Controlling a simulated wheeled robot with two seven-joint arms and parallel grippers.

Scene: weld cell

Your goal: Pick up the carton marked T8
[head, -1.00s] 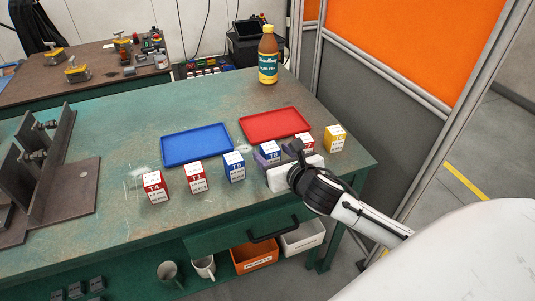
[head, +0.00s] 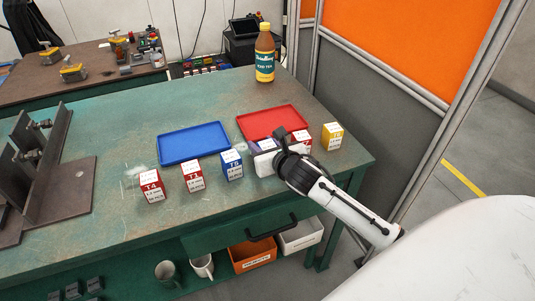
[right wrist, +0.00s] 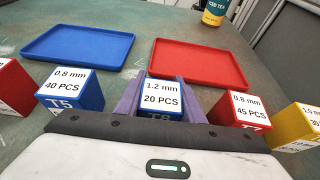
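The T8 carton (right wrist: 161,97) is blue with a white top reading 1.2 mm, 20 PCS. In the right wrist view it stands upright between the two purple fingers of my right gripper (right wrist: 160,104); any gap at its sides is very small. The fingers look spread around it, and I see no clear grip. In the head view my right gripper (head: 268,146) reaches in over the row of cartons and mostly hides T8. My left gripper is not in view.
A blue T5 carton (head: 232,165) stands left of T8, a red T7 carton (head: 302,140) close on its right, then a yellow carton (head: 332,137). Red cartons T3 (head: 193,178) and T4 (head: 152,187) are farther left. Blue (head: 193,144) and red (head: 271,122) trays lie behind.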

